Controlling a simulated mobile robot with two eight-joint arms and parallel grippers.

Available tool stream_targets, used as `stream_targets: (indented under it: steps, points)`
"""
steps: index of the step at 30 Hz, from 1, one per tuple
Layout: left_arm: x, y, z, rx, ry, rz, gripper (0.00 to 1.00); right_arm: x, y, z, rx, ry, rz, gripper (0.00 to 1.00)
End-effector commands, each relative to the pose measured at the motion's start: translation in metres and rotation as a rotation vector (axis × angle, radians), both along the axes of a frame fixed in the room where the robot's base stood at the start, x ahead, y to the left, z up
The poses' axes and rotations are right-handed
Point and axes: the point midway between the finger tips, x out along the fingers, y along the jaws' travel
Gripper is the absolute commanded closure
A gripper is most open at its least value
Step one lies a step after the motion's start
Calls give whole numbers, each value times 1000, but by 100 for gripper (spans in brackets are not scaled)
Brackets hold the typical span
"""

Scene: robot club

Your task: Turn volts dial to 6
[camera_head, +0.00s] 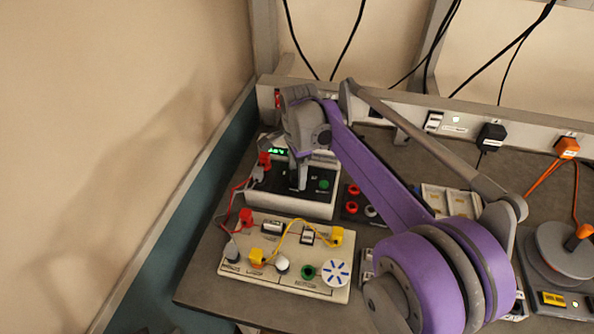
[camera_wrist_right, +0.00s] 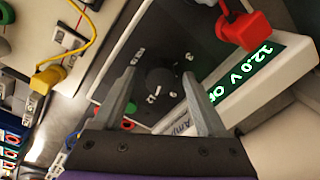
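The power supply (camera_head: 305,207) is a white box with a dark control panel, at the back left of the table. Its green display (camera_wrist_right: 240,75) reads 12.0 V in the right wrist view, with the text after it partly cut off. A dark round dial (camera_wrist_right: 160,82) sits on the panel with small white marks around it; I cannot read its setting or tell its name. My right gripper (camera_wrist_right: 159,73) is open, its two grey fingers on either side of this dial, with no clear contact. In the head view it points down over the panel (camera_head: 297,178). My left gripper is not in view.
A red plug (camera_wrist_right: 246,28) stands beside the display. A cream circuit board (camera_head: 285,282) with yellow and red leads lies in front of the supply. A dark block with red sockets (camera_head: 353,207) is at its right. The wall (camera_head: 120,120) is close on the left.

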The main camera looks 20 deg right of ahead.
Motion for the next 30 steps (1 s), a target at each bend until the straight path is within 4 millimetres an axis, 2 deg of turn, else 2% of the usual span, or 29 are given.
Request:
stream_targets:
  steps: [1, 9, 12, 22, 30]
  points:
    - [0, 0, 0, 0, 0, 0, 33, 0, 0, 0, 0, 0, 0, 36]
    - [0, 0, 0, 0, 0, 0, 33, 0, 0, 0, 0, 0, 0, 85]
    - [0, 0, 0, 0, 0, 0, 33, 0, 0, 0, 0, 0, 0, 100]
    - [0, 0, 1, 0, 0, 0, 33, 0, 0, 1, 0, -1, 38, 100]
    - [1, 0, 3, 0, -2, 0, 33, 0, -1, 1, -1, -1, 199, 100]
